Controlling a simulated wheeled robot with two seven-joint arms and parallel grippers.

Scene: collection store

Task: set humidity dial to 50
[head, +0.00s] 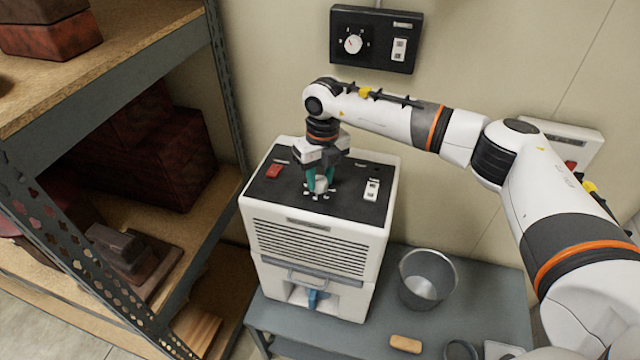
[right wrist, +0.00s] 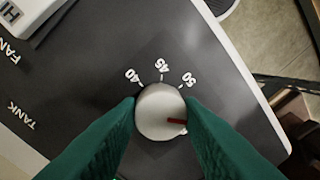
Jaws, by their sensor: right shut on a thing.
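The dehumidifier (head: 310,245), a white cabinet with a black top panel, stands on a grey bench. Its humidity dial (head: 320,186) is a round pale knob; the right wrist view shows the knob (right wrist: 158,108) closely, with printed marks 40, 45 and 50 (right wrist: 189,80). The knob's red pointer (right wrist: 176,121) points right and slightly down in that view, clockwise past the 50 mark. My right gripper (head: 321,178) reaches down from above with its green fingers shut on the knob's two sides. The fingers hide part of the scale. My left gripper is not in view.
A red switch (head: 274,170) and a white rocker switch (head: 372,190) flank the dial. A black wall box (head: 350,60) has another dial. A metal bucket (head: 418,290) and a tan block (head: 405,344) are on the bench (head: 360,338). A shelf rack (head: 110,75) stands left.

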